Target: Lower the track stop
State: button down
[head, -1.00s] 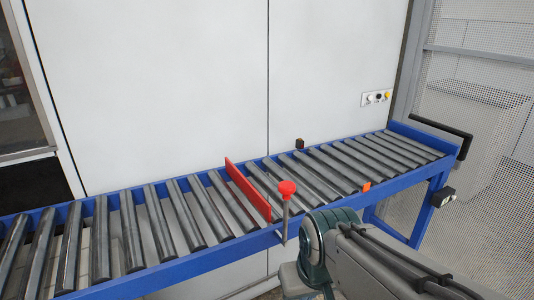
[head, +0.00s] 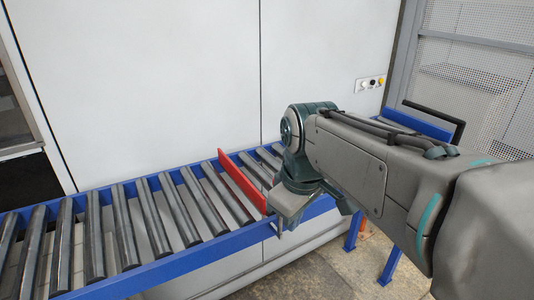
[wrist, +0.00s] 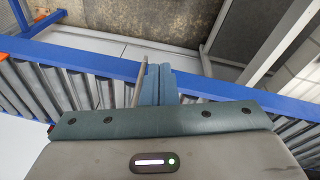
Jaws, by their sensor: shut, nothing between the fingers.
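The track stop is a red plate (head: 243,182) standing up across the rollers in the head view. Its right end is close to my arm's wrist. Its red-knobbed lever is mostly hidden behind my arm in the head view, and the knob does not show. In the wrist view my gripper (wrist: 160,70) is shut and empty, its blue-grey fingers together over the blue rail. A thin grey rod (wrist: 139,82), seemingly the lever, stands just left of the fingers. I cannot tell whether they touch.
The roller track (head: 150,262) with blue rails runs along a white wall (head: 150,90). A black bar (head: 435,112) stands at its far right end. A small panel with buttons (head: 371,82) is on the wall. Floor is free in front of the track.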

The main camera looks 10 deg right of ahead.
jog(key=w+r+n+g+p, duration=0.1)
jog(key=w+r+n, duration=0.3)
jog(key=r+n, duration=0.3)
jog(key=w+r+n+p, duration=0.2)
jog(key=r+n, duration=0.5)
jog(key=r, duration=0.6)
jog(key=shift+w+a+n+g, duration=0.2)
jog(key=shift+w+n+g, duration=0.2)
jog(key=shift+w, duration=0.45)
jog(key=f, duration=1.4)
jog(key=shift+w+d, duration=0.15)
jog(key=shift+w, duration=0.1)
notch_tip(320, 180, down, 5)
jog(key=b, duration=0.3)
jog(key=shift+f, duration=0.1)
jog(key=shift+s, duration=0.15)
